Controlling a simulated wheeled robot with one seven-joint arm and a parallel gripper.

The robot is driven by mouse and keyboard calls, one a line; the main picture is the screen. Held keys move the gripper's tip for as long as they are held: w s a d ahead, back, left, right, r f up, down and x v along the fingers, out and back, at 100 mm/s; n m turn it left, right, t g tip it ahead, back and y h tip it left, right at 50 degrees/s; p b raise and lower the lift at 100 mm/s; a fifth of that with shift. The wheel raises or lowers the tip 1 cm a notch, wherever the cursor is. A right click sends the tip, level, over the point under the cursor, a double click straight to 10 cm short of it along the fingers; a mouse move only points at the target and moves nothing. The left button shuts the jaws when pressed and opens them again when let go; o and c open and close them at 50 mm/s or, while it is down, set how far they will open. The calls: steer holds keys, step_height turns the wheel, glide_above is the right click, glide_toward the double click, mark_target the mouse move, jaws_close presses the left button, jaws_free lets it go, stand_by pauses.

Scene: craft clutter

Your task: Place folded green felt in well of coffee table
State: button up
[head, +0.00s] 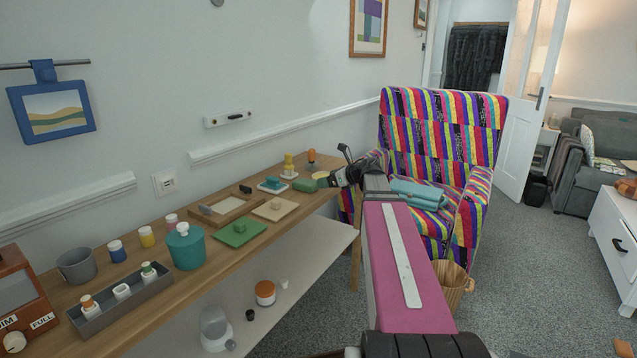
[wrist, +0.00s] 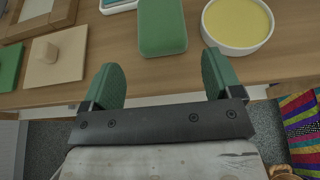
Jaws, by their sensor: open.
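A rounded green pad (head: 305,186), which looks like the folded green felt, lies near the far end of the wooden side table. It also shows in the wrist view (wrist: 162,27), ahead of and between my fingertips, with a gap before it. My gripper (head: 323,182) is open and empty at the table's front edge; its green-tipped fingers spread wide in the wrist view (wrist: 162,66). A low white piece of furniture (head: 610,232) at the right edge is cut off; I cannot tell whether it is the coffee table, and I see no well.
A yellow-topped round dish (wrist: 238,22) sits right of the pad. A wooden frame (head: 222,210), a beige plate with a block (head: 275,208) and a green plate with a block (head: 238,232) are nearby. A striped armchair (head: 440,130) holds folded teal cloth (head: 418,193). Carpet is open at right.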

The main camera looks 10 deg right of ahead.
steer(key=shift+v, duration=1.6)
